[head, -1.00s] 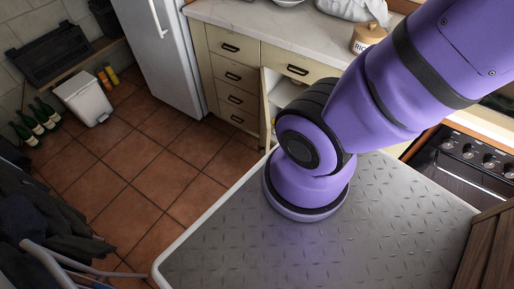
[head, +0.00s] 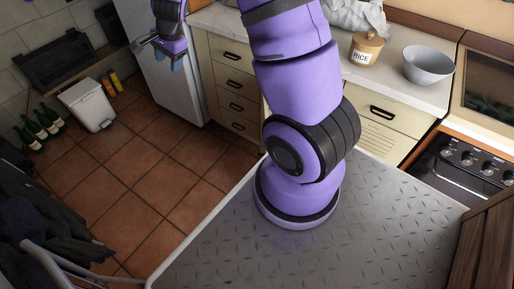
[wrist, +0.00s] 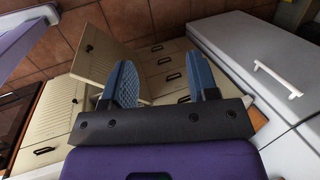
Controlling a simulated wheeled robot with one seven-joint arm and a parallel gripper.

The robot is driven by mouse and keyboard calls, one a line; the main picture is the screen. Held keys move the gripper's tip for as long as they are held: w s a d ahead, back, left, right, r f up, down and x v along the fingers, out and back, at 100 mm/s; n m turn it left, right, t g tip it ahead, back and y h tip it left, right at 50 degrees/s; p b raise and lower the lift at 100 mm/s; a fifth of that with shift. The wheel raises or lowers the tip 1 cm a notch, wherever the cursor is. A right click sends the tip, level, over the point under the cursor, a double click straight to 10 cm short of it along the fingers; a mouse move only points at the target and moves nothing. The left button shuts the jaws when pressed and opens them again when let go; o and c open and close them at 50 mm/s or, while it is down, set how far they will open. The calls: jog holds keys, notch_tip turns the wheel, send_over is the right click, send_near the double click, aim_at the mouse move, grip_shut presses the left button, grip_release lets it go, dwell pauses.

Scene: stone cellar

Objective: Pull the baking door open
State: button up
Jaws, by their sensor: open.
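The baking door, the dark oven front (head: 440,186) below a row of knobs, is at the right edge of the head view. It looks shut, and its lower part is hidden. A dark front at the left edge of the wrist view (wrist: 12,115) seems to be the same oven. My gripper (head: 160,53) is at the upper left of the head view, in front of the fridge and far from the oven. In the wrist view its two blue fingers (wrist: 160,75) are apart with nothing between them.
A white fridge (head: 153,80) with a white handle (wrist: 278,80) stands close to my gripper. A cream cupboard door (wrist: 98,60) stands open in the wrist view. A rice jar (head: 367,48) and a grey bowl (head: 428,65) are on the counter.

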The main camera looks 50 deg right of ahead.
jog(key=s+d+f+m+g+h, duration=0.1)
jog(key=d+f+m, duration=0.3)
jog(key=f, duration=0.7)
jog(key=d+f+m+g+h, duration=0.1)
jog(key=d+f+m, duration=0.3)
jog(key=f, duration=0.7)
jog(key=s+d+f+m+g+h, duration=0.1)
jog(key=s+d+f, duration=0.2)
jog(key=s+f, duration=0.3)
jog(key=s+d+f+m+g+h, duration=0.1)
jog(key=s+d+f, duration=0.3)
jog(key=f, duration=1.1)
jog(key=s+d+f+m+g+h, duration=0.1)
jog(key=s+d+f+m+g, duration=0.1)
jog(key=s+f, duration=0.6)
notch_tip(320, 180, down, 3)
jog(key=shift+d+r+m, duration=0.15)
jog(key=shift+d+m, duration=0.55)
jog(key=shift+d, duration=0.35)
grip_shut()
